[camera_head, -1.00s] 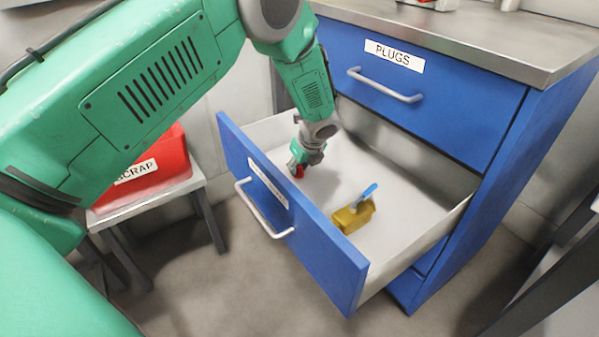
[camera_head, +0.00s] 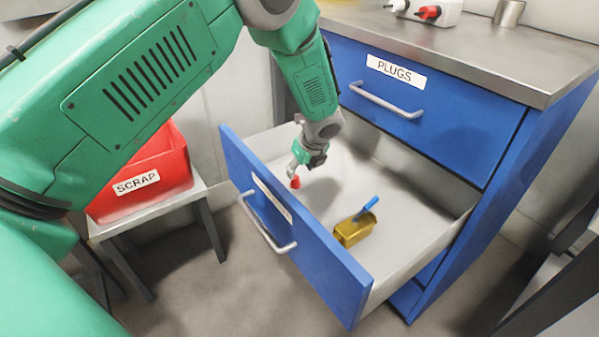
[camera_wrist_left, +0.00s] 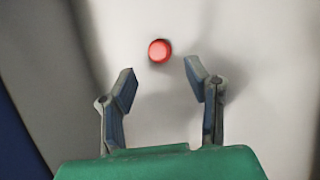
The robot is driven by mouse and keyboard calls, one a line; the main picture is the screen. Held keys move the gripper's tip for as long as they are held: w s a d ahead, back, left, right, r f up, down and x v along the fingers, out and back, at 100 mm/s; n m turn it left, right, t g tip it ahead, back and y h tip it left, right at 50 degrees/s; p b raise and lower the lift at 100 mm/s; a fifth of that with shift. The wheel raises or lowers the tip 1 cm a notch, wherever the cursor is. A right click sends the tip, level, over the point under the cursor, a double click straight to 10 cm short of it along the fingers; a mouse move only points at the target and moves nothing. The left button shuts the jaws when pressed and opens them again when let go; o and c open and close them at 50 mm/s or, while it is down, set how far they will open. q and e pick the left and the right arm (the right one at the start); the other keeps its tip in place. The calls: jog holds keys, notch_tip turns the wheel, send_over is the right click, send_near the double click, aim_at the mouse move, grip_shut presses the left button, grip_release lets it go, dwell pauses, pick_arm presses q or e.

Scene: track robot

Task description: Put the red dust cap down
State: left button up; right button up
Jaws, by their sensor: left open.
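The red dust cap (camera_head: 295,182) is inside the open lower drawer (camera_head: 325,235), near its front left side. It also shows in the left wrist view (camera_wrist_left: 160,51) as a small round red piece against the pale drawer floor, just beyond the fingertips. My left gripper (camera_head: 299,170) is above the cap, pointing down into the drawer. In the left wrist view its two fingers (camera_wrist_left: 159,70) are spread apart with nothing between them. Whether a fingertip still touches the cap is hard to tell. My right gripper is not in view.
The PLUGS drawer (camera_head: 440,105) above is shut. A red SCRAP bin (camera_head: 165,170) sits on a stand at the left. A white object with red and black fittings (camera_head: 436,14) stands on the countertop.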

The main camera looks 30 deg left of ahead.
pick_arm(q)
jog(key=p+v, duration=0.2)
jog(key=v, duration=0.4)
jog(key=shift+r, duration=0.3)
jog(key=shift+s+d+r, duration=0.1)
